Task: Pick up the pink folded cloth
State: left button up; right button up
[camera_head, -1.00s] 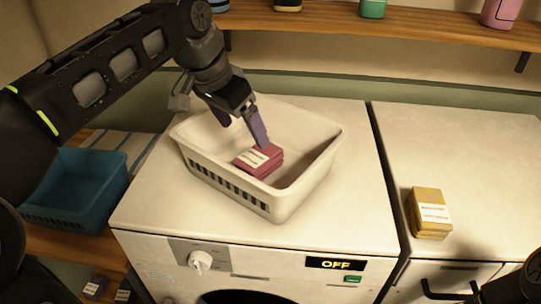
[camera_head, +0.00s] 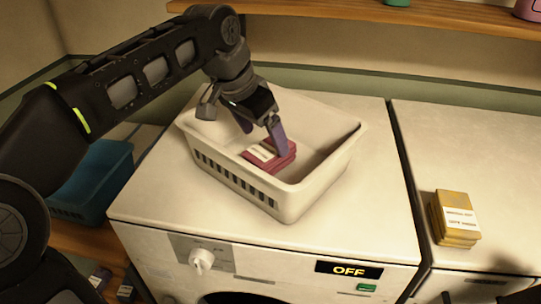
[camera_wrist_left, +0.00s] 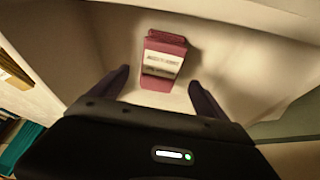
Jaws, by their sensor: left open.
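The pink folded cloth (camera_head: 269,156), with a white label, lies in the white basket (camera_head: 331,166) on top of the washing machine. My left gripper (camera_head: 263,134) reaches down into the basket from above. Its purple fingers are open, and one of them hides part of the cloth in the head view. In the left wrist view the cloth (camera_wrist_left: 163,62) shows ahead, between the lines of the two spread fingertips (camera_wrist_left: 160,85). The fingers are not closed on it.
A yellow folded cloth (camera_head: 455,218) with a label lies on the machine top to the right. A blue basket (camera_head: 92,183) stands lower at the left. A wooden shelf (camera_head: 330,24) runs along the back wall. The washing machine display (camera_head: 348,269) reads OFF.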

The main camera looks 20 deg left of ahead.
aim_at(269, 148)
pick_arm(q)
jog(key=shift+f, duration=0.15)
jog(key=x, duration=0.5)
jog(key=shift+d+f+p, duration=0.1)
jog(key=shift+f+p, duration=0.05)
jog(key=shift+p, duration=0.2)
jog(key=shift+f, duration=0.25)
dwell(0.8)
jog(key=shift+c, duration=0.2)
jog(key=c, duration=1.5)
jog(key=shift+o, duration=0.2)
jog(key=shift+r, duration=0.15)
